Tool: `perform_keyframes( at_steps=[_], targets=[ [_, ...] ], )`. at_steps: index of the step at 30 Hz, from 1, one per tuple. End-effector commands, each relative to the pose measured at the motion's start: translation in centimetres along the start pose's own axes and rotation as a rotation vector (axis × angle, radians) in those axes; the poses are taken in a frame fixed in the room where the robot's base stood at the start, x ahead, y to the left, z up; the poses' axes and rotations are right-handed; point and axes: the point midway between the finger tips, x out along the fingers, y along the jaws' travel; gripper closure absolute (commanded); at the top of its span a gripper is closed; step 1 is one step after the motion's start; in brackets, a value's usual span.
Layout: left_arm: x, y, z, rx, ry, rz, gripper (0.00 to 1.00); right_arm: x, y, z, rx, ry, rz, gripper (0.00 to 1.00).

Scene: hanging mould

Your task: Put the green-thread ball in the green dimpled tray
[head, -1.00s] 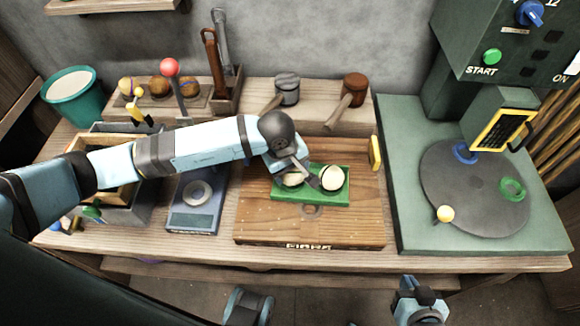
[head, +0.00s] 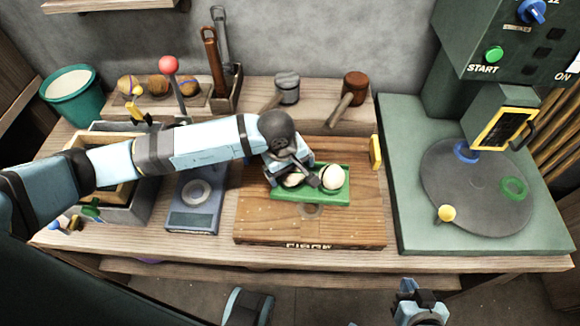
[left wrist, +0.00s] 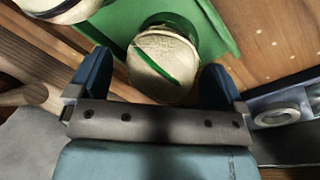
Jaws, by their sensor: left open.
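The green dimpled tray (head: 310,196) lies on the wooden board, with two pale balls in it. The left ball (head: 292,180) is partly hidden by my left gripper (head: 298,180). In the left wrist view this ball (left wrist: 155,68) has a green thread across it and sits at the tray (left wrist: 112,22). My left gripper (left wrist: 155,80) is open, with one finger on each side of this ball; contact cannot be told. The other ball (head: 333,177) sits in the tray's right side. My right gripper (head: 416,298) is low at the bottom edge; its jaws are unclear.
A scale (head: 193,205) stands left of the wooden board (head: 350,225). A green machine with a round plate (head: 475,190) is at the right. Mallets (head: 347,98) and a rack of brown balls (head: 158,87) are behind. The board's front is clear.

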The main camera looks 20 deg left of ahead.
Motion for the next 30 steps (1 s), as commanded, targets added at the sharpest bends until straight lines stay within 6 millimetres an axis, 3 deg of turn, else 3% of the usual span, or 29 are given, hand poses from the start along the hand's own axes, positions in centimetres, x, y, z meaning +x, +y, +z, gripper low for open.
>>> perform_keyframes(
  at_steps=[5,21,30],
  targets=[
    [-0.3,0.0,0.0,0.0,0.001,0.001,0.04,-0.1,0.0,-0.4,-0.005,0.006,0.001,1.0],
    [-11.4,0.0,-0.1,0.002,0.002,0.002,0.04,-0.2,0.0,-0.5,-0.007,0.004,-0.001,1.0],
    [-13.8,0.0,0.0,0.0,0.001,0.0,0.04,-0.2,0.0,-0.5,-0.007,0.003,-0.001,1.0]
  ],
)
